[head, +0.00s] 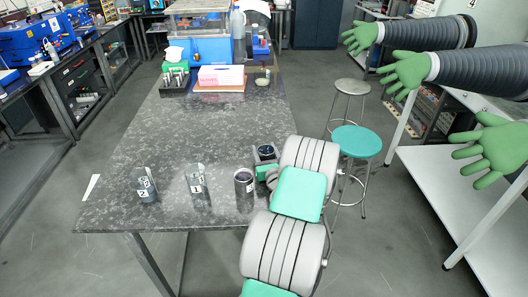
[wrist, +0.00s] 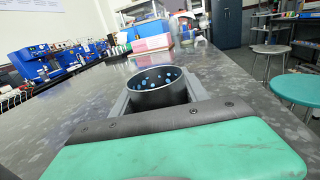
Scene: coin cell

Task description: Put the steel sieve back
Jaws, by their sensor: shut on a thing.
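The steel sieve (wrist: 160,97) is a short, dark round cylinder with an open top and bluish dots on its inner wall. In the wrist view it sits between the two grey fingers of my gripper (wrist: 158,103), which is shut on it. In the head view the sieve (head: 265,150) shows at the end of my arm, near the table's right edge, with its opening up. It looks upright. Its underside is hidden, so I cannot tell whether it touches the table.
On the dark speckled table (head: 150,125) stand a container marked 2 (head: 146,186), one marked 1 (head: 196,180), and a dark labelled cup (head: 244,183) close to my arm. A pink-and-white box (head: 221,76) stands farther back. A teal stool (head: 356,141) is at right. The table's middle is clear.

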